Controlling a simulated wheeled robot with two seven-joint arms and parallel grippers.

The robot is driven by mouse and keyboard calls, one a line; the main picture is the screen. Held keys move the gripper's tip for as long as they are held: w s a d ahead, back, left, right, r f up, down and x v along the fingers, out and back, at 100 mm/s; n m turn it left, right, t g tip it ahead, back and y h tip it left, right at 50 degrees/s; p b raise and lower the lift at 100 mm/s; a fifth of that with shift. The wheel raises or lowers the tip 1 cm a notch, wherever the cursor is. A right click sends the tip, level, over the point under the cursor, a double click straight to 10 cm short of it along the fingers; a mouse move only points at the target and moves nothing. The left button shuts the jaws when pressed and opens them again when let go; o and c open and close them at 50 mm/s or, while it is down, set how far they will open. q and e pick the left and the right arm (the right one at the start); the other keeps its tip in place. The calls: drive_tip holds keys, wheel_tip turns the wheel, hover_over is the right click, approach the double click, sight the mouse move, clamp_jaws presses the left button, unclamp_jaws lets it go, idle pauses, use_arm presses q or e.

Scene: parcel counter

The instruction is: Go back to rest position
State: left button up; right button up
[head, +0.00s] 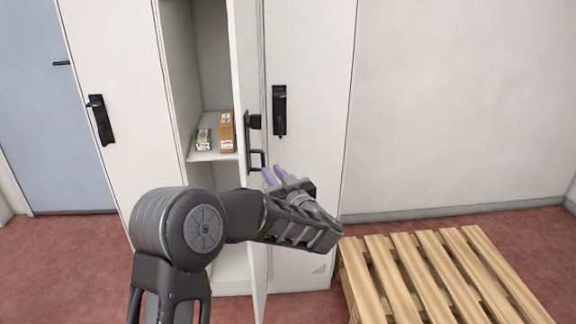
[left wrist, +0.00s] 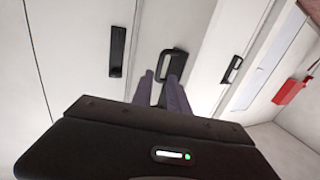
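My left gripper (head: 273,173) is near the open locker door (head: 247,60), just right of its black handle (head: 256,158). Its two purple fingers are apart with nothing seen held between them. In the left wrist view the fingers (left wrist: 162,78) point toward a black handle (left wrist: 172,64) on a pale door, which shows just beyond and between the tips. I cannot tell whether they touch it. My right gripper is in neither view.
The open locker's shelf (head: 208,156) holds a brown box (head: 227,132) and a small green-white box (head: 203,139). Closed lockers stand on both sides. A wooden pallet (head: 408,265) lies on the red floor at right. A red object (left wrist: 292,90) is on the wall.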

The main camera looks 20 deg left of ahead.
use_arm(q)
drive_tip(key=w+d+f+m+t+h, duration=0.2)
drive_tip(key=w+d+f+m+h, duration=0.1)
drive_tip(key=d+f+h, duration=0.65)
drive_tip(key=s+d+f+m+g+h+p, duration=0.1)
drive_tip(key=s+d+f+m+g+h, duration=0.1)
drive_tip(key=s+d+f, duration=0.5)
drive_tip(key=s+d+f+m+g+h+p, duration=0.1)
drive_tip(key=s+d+f+h+p, duration=0.2)
drive_tip(key=f, duration=0.6)
drive_tip(key=s+d+f+g+h+p, duration=0.1)
drive_tip(key=s+d+f+g, duration=0.1)
drive_tip(key=s, duration=0.8)
drive_tip(key=s+d+f+m+g+h+p, duration=0.1)
drive_tip(key=s+d+f+g, duration=0.2)
drive_tip(key=s, duration=0.8)
drive_tip(key=s+d+f+m+g+h+p, duration=0.1)
drive_tip(key=s+f+g, duration=0.4)
drive_tip(key=s, duration=0.5)
drive_tip(key=shift+s+d+f+p, duration=0.4)
drive_tip(key=shift+d+p, duration=0.15)
drive_tip(key=shift+d, duration=0.7)
drive_tip(key=shift+h, duration=0.25)
